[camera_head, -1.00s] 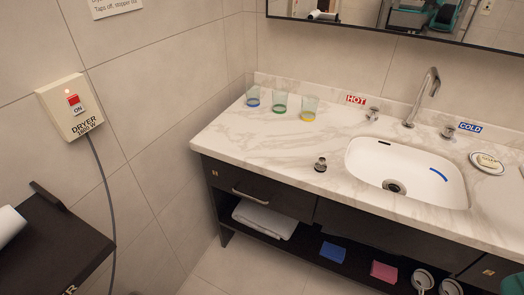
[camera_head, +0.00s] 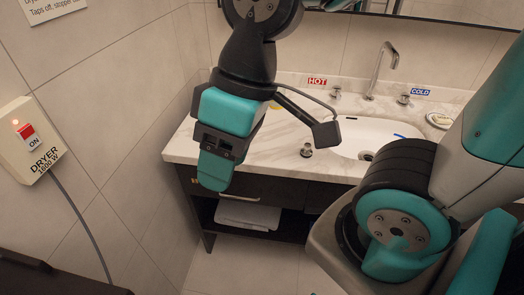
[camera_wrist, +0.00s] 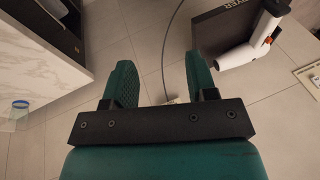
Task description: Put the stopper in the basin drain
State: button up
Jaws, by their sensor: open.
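The stopper (camera_head: 306,150) is a small dark-and-metal piece standing on the marble counter, left of the basin. The white basin (camera_head: 345,140) is sunk in the counter. Its drain (camera_head: 366,155) shows as a dark round opening, partly hidden by my arm. My gripper (camera_head: 215,170) hangs in front of the counter's left part, apart from the stopper. In the wrist view my gripper (camera_wrist: 160,78) has its two teal fingers spread with nothing between them. The stopper is not in the wrist view.
A tap (camera_head: 380,70) stands behind the basin between HOT and COLD handles. A soap dish (camera_head: 439,120) is at right. A folded towel (camera_head: 247,214) lies on the lower shelf. A hair dryer (camera_wrist: 262,35) rests on a dark shelf. A lit dryer switch (camera_head: 26,133) is on the left wall.

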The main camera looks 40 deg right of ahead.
jog(key=w+d+f+m+t+b, duration=0.1)
jog(key=w+d+f+b, duration=0.25)
jog(key=d, duration=0.25)
jog(key=w+d+f+m+t+h+b, duration=0.1)
jog(key=w+d+f+b, duration=0.15)
jog(key=w+d, duration=0.3)
jog(key=w+d+f+m+t+b, duration=0.1)
jog(key=w+d+f+m+b, duration=0.2)
jog(key=d, duration=0.4)
jog(key=s+d+f+m+t+h+b, duration=0.1)
jog(key=d+f+b, duration=0.2)
jog(key=d, duration=0.7)
jog(key=s+d+f+t+h+b, duration=0.1)
jog(key=s+d+f+h+b, duration=0.15)
jog(key=d, duration=0.75)
jog(key=b, duration=0.2)
send_over(307, 144)
jog(key=s, duration=0.2)
jog(key=shift+g+y, duration=0.3)
jog(key=shift+y, duration=0.05)
jog(key=f, duration=0.9)
jog(key=shift+d+f, duration=0.3)
jog(key=shift+f, duration=0.1)
jog(key=x, duration=0.5)
jog(key=shift+w+a+f, duration=0.15)
jog(key=shift+a+f, duration=0.05)
jog(key=shift+f, duration=0.1)
jog(key=c, duration=0.7)
